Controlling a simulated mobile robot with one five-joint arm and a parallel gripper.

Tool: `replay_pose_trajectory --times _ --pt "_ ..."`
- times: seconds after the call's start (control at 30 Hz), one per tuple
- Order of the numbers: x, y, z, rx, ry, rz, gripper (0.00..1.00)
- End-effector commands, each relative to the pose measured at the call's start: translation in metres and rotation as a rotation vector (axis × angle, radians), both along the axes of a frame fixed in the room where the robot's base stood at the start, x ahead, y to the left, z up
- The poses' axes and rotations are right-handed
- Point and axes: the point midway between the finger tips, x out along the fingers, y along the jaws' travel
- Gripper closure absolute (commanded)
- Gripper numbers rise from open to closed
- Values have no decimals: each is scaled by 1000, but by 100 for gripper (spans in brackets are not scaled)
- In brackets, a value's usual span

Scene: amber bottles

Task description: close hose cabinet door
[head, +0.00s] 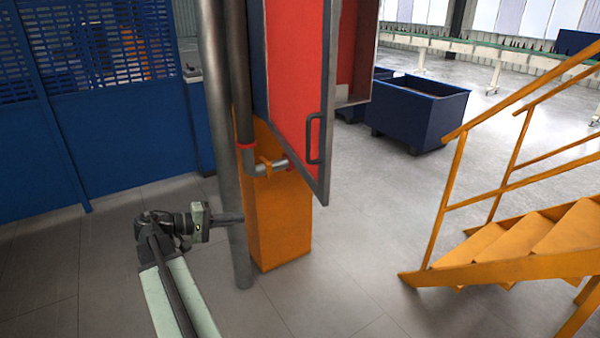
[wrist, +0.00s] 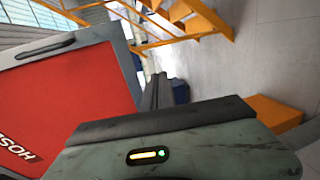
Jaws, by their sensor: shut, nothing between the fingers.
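The hose cabinet door (head: 292,70) is a red panel with a grey frame. It stands open in the head view, swung out from the cabinet body (head: 352,50), whose red inside shows behind it. A dark bar handle (head: 315,138) is near its lower free edge. In the wrist view the door (wrist: 65,100) fills the left, with part of white lettering "HOS" and its handle (wrist: 45,48) at the top. My gripper (head: 240,217) is low and left of the door in the head view, apart from the handle. It is shut and empty; the fingers (wrist: 156,82) are together in the wrist view.
A grey vertical pipe (head: 218,120) and an orange pedestal (head: 280,225) stand right by my gripper. Yellow stairs (head: 520,235) with railings are at the right. Blue bins (head: 415,110) stand behind. The grey floor between the pedestal and the stairs is clear.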

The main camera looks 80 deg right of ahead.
Motion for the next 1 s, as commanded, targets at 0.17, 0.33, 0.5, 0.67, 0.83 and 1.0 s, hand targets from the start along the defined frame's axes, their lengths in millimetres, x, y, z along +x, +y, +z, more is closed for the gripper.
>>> replay_pose_trajectory --times 0.17,0.33,0.5,0.67,0.83,1.0 --pt "-63 -28 65 -133 146 -131 100" --pt "-71 -30 71 -153 169 -146 100" --pt "-86 -38 70 -152 168 -147 100" --pt "-115 -54 70 -151 168 -146 100" --pt "-146 -73 70 -151 167 -145 100" --pt "-172 -88 69 -150 166 -143 100"
